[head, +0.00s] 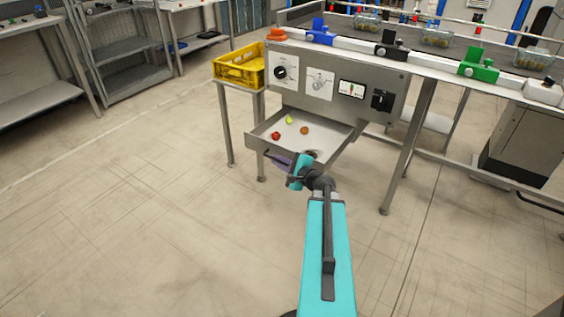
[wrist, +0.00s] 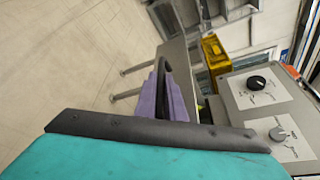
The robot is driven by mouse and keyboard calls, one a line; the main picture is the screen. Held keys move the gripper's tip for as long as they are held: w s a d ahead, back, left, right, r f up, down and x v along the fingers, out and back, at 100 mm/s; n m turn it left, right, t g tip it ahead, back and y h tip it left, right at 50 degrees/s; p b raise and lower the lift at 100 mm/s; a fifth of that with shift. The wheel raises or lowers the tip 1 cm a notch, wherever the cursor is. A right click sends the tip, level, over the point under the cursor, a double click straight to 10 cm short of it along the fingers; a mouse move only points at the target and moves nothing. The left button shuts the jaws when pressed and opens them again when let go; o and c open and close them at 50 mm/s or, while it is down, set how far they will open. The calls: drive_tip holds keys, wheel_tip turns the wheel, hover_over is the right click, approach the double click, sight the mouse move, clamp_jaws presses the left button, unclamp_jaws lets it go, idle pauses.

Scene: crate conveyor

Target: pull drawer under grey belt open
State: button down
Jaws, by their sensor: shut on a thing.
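The drawer (head: 338,149) under the grey belt (head: 340,36) stands pulled out below the control panel. Inside it lie a red item (head: 276,136), a yellow-green item (head: 289,119) and an orange-brown item (head: 304,130). My gripper (head: 283,162) is at the drawer's front, with its purple fingers shut on the drawer's front handle; the handle itself is mostly hidden. In the wrist view the purple fingers (wrist: 170,98) show beside a dark bar, and the drawer is largely hidden behind my wrist.
The control panel (head: 325,72) carries knobs and a switch. A yellow crate (head: 238,70) sits on a small stand to its left. Blue, black and green clamps line the belt's edge. A metal leg (head: 408,150) stands right of the drawer. The floor (head: 150,220) in front is clear.

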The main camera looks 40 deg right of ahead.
drive_tip(key=shift+a, duration=0.15)
drive_tip(key=c, duration=2.1)
unclamp_jaws()
drive_tip(key=shift+s, duration=0.2)
drive_tip(key=shift+p+v, duration=6.8)
drive_tip(key=shift+p, duration=0.05)
drive_tip(key=shift+w+r, duration=0.1)
